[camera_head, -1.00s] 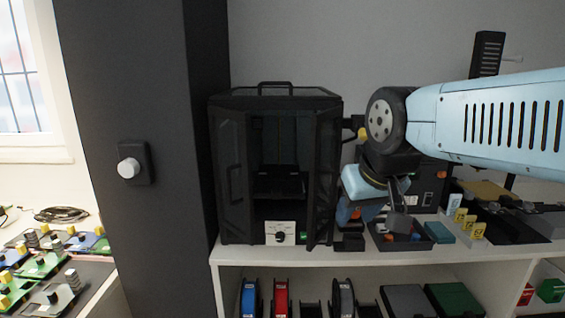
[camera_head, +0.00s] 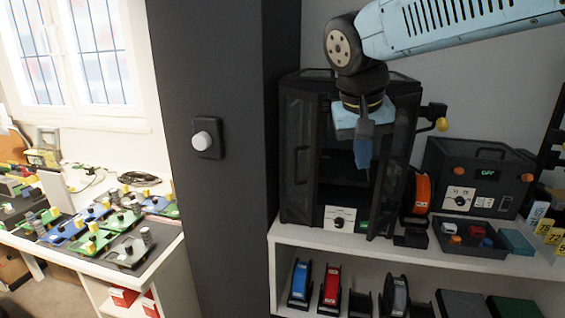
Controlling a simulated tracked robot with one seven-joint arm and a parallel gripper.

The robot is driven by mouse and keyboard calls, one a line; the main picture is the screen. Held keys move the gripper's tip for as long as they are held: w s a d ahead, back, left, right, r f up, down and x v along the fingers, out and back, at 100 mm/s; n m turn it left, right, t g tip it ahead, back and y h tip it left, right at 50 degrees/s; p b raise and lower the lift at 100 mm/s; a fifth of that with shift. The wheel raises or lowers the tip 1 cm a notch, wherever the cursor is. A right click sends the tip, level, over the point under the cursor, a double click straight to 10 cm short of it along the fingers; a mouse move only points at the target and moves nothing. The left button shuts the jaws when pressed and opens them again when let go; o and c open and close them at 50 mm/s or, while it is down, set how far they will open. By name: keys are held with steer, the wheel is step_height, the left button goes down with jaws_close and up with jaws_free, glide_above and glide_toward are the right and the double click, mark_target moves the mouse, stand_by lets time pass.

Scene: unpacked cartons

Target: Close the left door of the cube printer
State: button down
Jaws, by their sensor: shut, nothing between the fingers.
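The cube printer (camera_head: 345,213) is a black boxy cabinet on the white shelf, with a white dial panel low at its front. Its left door (camera_head: 299,150), a dark framed panel with a vertical handle, stands open at the left of the front opening. Its right door (camera_head: 392,170) also stands open, swung toward me. My gripper (camera_head: 364,165) points down in front of the opening, between the two doors. It is shut and empty, and looks apart from the left door. My gripper and wrist hide part of the printer's top and inside.
A dark pillar (camera_head: 225,220) with a white knob (camera_head: 202,141) stands close left of the printer. To the right are an orange spool (camera_head: 423,193), a black control box (camera_head: 485,170) and a tray (camera_head: 470,246) of small parts. Spools stand on the lower shelf.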

steer(key=w+a+r+m+t+h, duration=0.1)
steer(key=w+a+h, duration=0.15)
steer(key=a, duration=0.95)
steer(key=w+a+r+h, duration=0.1)
steer(key=w+a, duration=0.2)
steer(key=a, duration=0.9)
steer(key=w+d+f, duration=0.3)
steer(key=d+f, duration=0.4)
steer(key=d, duration=0.1)
steer(key=shift+w+d+f, duration=0.2)
steer(key=shift+d+f, duration=0.05)
steer(key=shift+d, duration=0.15)
